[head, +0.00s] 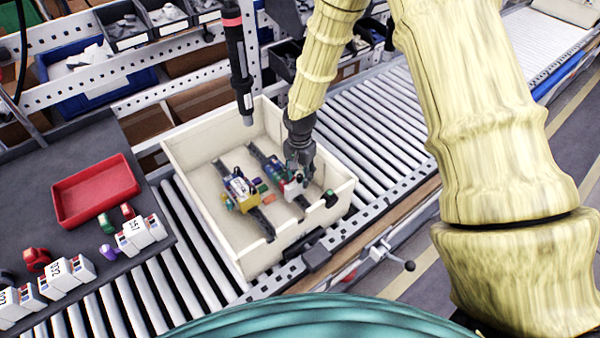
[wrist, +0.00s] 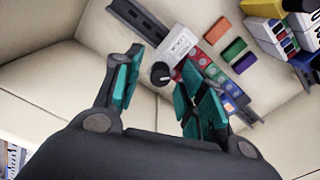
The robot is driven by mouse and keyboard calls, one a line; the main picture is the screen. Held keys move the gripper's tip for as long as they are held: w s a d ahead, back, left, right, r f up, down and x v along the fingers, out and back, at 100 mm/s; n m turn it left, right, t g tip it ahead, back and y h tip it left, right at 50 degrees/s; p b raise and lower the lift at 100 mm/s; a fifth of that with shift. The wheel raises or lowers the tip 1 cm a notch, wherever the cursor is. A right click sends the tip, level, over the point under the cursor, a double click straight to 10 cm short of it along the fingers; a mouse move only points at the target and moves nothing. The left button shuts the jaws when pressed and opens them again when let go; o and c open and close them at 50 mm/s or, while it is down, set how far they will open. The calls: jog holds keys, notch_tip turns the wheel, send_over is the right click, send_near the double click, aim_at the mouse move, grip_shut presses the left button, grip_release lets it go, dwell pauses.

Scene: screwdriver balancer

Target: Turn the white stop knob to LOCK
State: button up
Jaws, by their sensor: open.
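My gripper (head: 298,168) reaches down into the cream bin (head: 196,225) over the right-hand dark rail (head: 262,160). In the wrist view my gripper (wrist: 163,70) is open, with one teal-padded finger on each side of a dark round knob (wrist: 161,75). The knob has a white mark and sits at the end of a white block (wrist: 179,50) on the rail. The right finger partly covers the red, blue and green blocks beside it. I cannot tell whether a finger touches the knob. No white-bodied knob and no LOCK lettering can be made out.
A left-hand rail (head: 260,222) with a white and yellow device lies in the same bin. Loose orange, green and purple blocks lie between the rails. A dark hanging screwdriver (head: 238,60) is close left of my arm. The bin walls surround my gripper.

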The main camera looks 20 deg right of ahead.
grip_shut()
jog(key=shift+n, duration=0.3)
jog(key=n, duration=0.3)
jog(key=shift+n+b, duration=0.4)
jog(key=n, duration=0.9)
jog(key=shift+n, duration=2.3)
